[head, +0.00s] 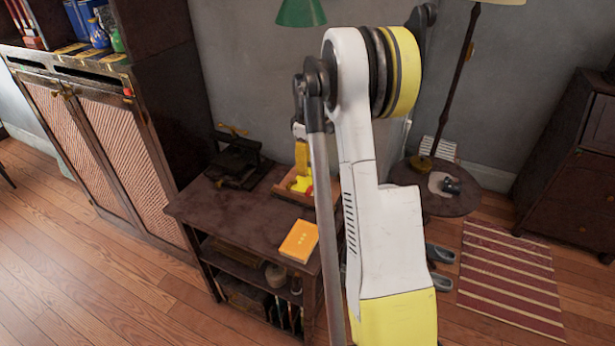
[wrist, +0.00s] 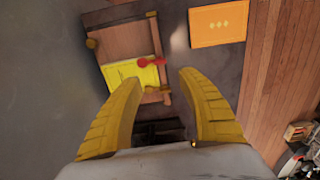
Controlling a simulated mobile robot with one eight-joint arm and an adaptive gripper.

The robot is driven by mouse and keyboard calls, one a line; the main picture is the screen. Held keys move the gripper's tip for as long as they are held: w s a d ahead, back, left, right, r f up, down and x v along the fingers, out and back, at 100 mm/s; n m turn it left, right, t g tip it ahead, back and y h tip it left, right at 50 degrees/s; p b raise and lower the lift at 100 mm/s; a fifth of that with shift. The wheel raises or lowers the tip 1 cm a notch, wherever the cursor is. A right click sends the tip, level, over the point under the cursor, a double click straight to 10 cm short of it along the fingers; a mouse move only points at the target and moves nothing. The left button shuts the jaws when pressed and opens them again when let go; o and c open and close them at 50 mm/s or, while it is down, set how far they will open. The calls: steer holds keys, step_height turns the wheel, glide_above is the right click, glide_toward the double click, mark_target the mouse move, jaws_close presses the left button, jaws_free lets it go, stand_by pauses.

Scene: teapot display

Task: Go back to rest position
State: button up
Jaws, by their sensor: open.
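My gripper (wrist: 160,78) is open in the wrist view, its two yellow fingers spread with nothing held between them. The fingers are above a dark wooden table, near a shallow wooden tray (wrist: 104,45). The tray holds a flat yellow piece (wrist: 124,80) and a small red object (wrist: 151,62). In the head view, my white and yellow arm stands in front of the right side of the table (head: 232,207) and hides part of it.
An orange book (head: 299,241) lies near the table's front right edge. A dark device (head: 236,163) stands at the table's back. A tall cabinet (head: 160,95) is at left, a round side table (head: 405,177) and floor lamp (head: 459,85) at right. Wooden floor in front is clear.

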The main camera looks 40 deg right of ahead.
steer(key=shift+r, duration=0.55)
steer(key=s+a+r+m+t+h, duration=0.1)
steer(key=s+a+r+t, duration=0.15)
steer(key=a+r, duration=0.6)
steer(key=s+a+r+m+t, duration=0.1)
steer(key=s+a+r, duration=0.3)
steer(key=a, duration=0.7)
steer(key=s+a+m+t+y, duration=0.1)
steer(key=s+a+m+t, duration=0.1)
steer(key=s+a, duration=1.1)
steer(key=shift+s+a+f+m+t, duration=0.15)
steer(key=shift+s+a+m+t, duration=0.15)
steer(key=shift+a+t, duration=0.6)
